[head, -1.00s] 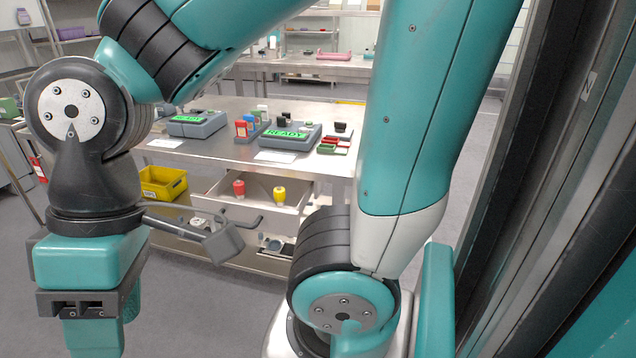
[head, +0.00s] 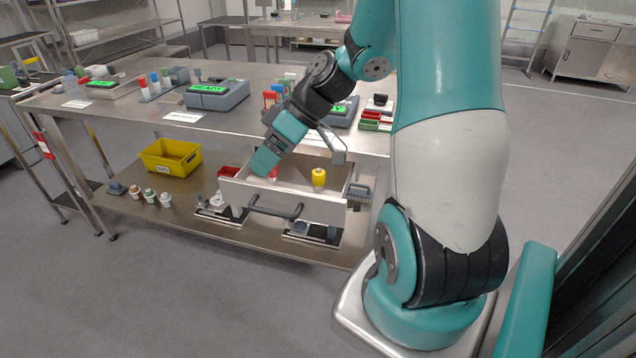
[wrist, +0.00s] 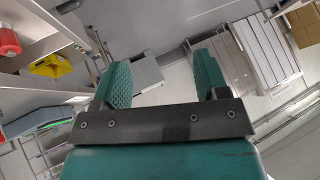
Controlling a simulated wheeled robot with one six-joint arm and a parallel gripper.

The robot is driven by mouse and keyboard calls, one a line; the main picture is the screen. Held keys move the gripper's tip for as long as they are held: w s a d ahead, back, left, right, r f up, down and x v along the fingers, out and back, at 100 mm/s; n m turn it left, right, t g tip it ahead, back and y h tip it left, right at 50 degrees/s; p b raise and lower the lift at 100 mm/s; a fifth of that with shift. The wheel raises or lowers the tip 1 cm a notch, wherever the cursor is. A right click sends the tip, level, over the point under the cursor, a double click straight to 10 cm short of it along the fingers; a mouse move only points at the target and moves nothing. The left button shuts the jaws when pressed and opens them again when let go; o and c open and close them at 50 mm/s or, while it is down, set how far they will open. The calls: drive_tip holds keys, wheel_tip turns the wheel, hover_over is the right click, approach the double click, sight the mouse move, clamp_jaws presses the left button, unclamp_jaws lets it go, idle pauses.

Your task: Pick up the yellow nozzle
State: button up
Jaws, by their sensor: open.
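The yellow nozzle (head: 319,178) stands upright in the open drawer (head: 300,207), toward its right side, in the head view. A red nozzle (head: 273,173) is to its left, mostly hidden behind my gripper. My gripper (head: 264,161) hangs tilted over the left part of the drawer, left of the yellow nozzle and apart from it. In the wrist view the two green fingers (wrist: 163,80) are spread with nothing between them. The yellow nozzle cannot be made out in the wrist view.
The steel table (head: 130,120) carries grey devices with green screens and bottle racks above the drawer. The floor in front is clear. A dark frame edge (head: 600,250) is at the right.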

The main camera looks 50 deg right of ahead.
drive_tip(key=s+d+f+m+t+h, duration=0.15)
drive_tip(key=d+f+t, duration=0.3)
drive_tip(key=d, duration=0.75)
drive_tip(key=m+t+h+b, duration=0.1)
drive_tip(key=m+t+h, duration=0.1)
drive_tip(key=t+h, duration=0.1)
approach(323, 173)
drive_tip(key=p+x, duration=0.1)
drive_tip(key=x, duration=0.5)
drive_tip(key=shift+w+d+r+p, duration=0.1)
drive_tip(key=shift+d+p, duration=0.05)
drive_tip(key=shift+p, duration=0.2)
drive_tip(key=shift+p+x, duration=0.7)
drive_tip(key=shift+x, duration=2.05)
drive_tip(key=c, duration=1)
wheel_tip(323, 173, up, 20)
drive_tip(key=b, duration=0.1)
